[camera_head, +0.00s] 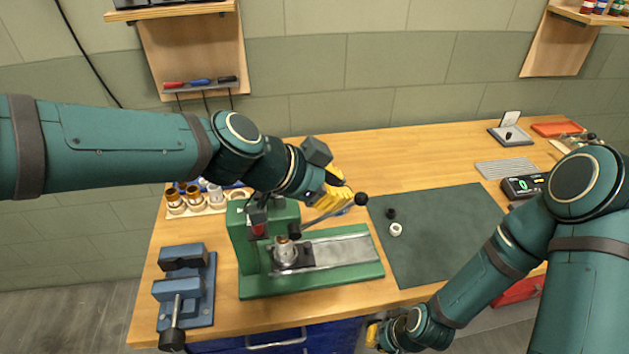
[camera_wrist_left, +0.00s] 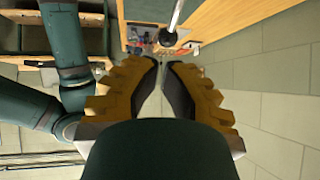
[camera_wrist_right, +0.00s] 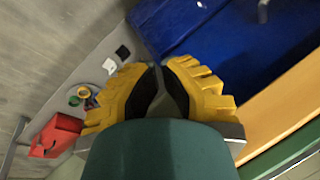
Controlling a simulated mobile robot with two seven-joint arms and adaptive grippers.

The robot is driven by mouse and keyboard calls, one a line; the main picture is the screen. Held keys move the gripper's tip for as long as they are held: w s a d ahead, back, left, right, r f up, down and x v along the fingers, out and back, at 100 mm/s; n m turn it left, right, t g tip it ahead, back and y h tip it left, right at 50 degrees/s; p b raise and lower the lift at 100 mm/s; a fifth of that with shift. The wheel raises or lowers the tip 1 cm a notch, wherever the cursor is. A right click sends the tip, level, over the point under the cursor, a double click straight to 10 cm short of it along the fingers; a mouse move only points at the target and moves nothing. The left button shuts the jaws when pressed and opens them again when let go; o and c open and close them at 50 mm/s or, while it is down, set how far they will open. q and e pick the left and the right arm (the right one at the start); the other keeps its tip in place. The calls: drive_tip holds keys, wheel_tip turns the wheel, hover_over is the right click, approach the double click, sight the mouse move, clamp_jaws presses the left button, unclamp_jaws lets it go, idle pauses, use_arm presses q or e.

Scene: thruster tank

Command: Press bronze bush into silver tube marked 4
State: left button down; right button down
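A green press (camera_head: 310,281) stands on the bench. On its plate sits a silver tube (camera_head: 287,258) with a bronze rim at the top, apparently the bush; its marking is unreadable. The press lever runs up right to a black ball knob (camera_head: 361,199). My left gripper (camera_head: 340,197) is just left of the knob, above the press. In the left wrist view its fingers (camera_wrist_left: 162,68) are nearly together with nothing between them, and the knob (camera_wrist_left: 167,39) lies beyond the tips. My right gripper (camera_head: 372,336) is low at the bench's front edge, its fingers together and empty in its wrist view (camera_wrist_right: 158,68).
A wooden rack (camera_head: 215,208) with bronze and silver parts is behind the press, partly hidden by my left arm. A blue vise (camera_head: 187,285) stands left. A dark mat (camera_head: 440,225) with a white ring (camera_head: 396,229) and a black ring (camera_head: 390,213) lies right.

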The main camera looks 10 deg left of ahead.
sight(363, 202)
use_arm(q)
drive_tip(key=x, duration=0.5)
drive_tip(key=shift+w+d+b, duration=0.1)
drive_tip(key=shift+d+b, duration=0.05)
drive_tip(key=shift+b, duration=0.25)
drive_tip(key=shift+f, duration=0.1)
drive_tip(key=shift+w+d+f+p, duration=0.15)
drive_tip(key=shift+d+f+p, duration=0.15)
drive_tip(key=shift+p, duration=0.05)
drive_tip(key=shift+d+f+y, duration=0.1)
drive_tip(key=shift+f+y, duration=0.2)
drive_tip(key=shift+r, duration=0.1)
